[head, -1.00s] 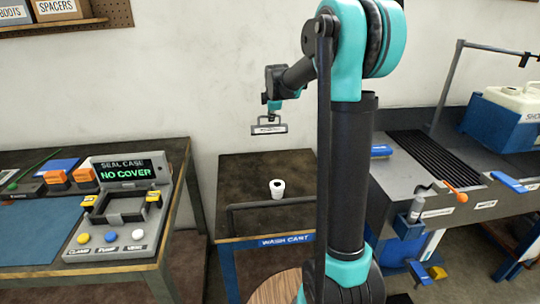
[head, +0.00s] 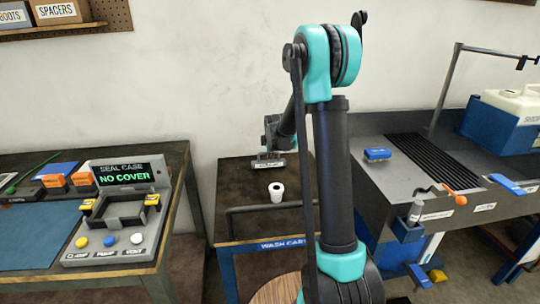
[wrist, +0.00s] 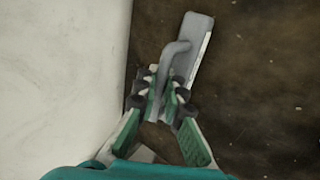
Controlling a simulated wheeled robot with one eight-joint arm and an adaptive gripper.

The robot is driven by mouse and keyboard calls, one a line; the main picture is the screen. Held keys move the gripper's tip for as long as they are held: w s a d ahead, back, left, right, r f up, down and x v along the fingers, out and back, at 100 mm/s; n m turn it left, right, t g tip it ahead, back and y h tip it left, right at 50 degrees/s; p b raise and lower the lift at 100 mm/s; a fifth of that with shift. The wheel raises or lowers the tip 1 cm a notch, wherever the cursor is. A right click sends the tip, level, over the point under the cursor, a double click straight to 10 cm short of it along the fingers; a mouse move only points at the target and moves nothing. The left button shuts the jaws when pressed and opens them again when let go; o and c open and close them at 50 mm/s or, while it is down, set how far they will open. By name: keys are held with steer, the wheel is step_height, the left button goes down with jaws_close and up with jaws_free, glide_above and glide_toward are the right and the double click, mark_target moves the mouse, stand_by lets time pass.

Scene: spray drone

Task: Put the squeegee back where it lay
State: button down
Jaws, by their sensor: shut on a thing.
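The squeegee, a pale grey bar with a bent loop handle, is in my gripper. It shows in the wrist view (wrist: 193,52) and in the head view (head: 268,163). My gripper (wrist: 163,95) is shut on the handle, and its fingers cover part of it. In the head view my gripper (head: 271,147) is over the back of the wash cart's dark top (head: 236,190), near the wall. I cannot tell whether the squeegee touches the top.
A white cup (head: 277,192) stands on the cart in front of the squeegee. A dark rail (head: 255,208) runs along the cart's front. The seal case (head: 120,220) is on the bench at left. A grey sink unit (head: 385,180) with a blue block (head: 377,154) is at right.

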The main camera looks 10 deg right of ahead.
steer(key=shift+f, duration=0.25)
steer(key=c, duration=1.6)
jaws_free()
steer(key=shift+c, duration=0.2)
steer(key=v, duration=1.2)
steer(key=shift+r, duration=0.15)
